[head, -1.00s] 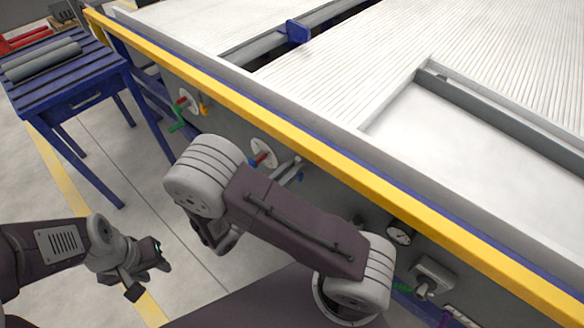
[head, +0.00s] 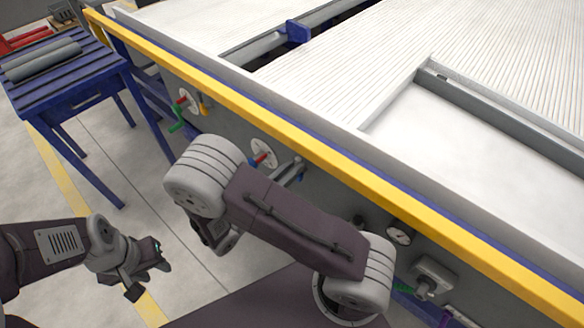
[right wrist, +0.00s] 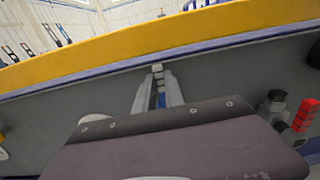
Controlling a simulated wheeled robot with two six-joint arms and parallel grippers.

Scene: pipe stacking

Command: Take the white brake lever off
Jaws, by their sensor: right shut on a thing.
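My right gripper (right wrist: 158,85) shows in the right wrist view with its two grey fingers close together on a small whitish piece (right wrist: 157,70), which I take for the white brake lever. A bit of blue shows between the fingers below it. In the head view my right gripper (head: 291,171) is partly hidden behind my own arm, close to the grey side panel under the yellow rail. Whether the lever still touches its mount cannot be made out. My left gripper (head: 150,280) is open and empty, low over the floor at the left.
The yellow rail (head: 330,159) runs above the panel. On the panel are a disc with a red handle (head: 260,158), a green handle (head: 177,126), a gauge (head: 398,234) and a grey valve box (head: 433,276). A blue table (head: 80,92) with grey pipes (head: 42,62) stands at the left.

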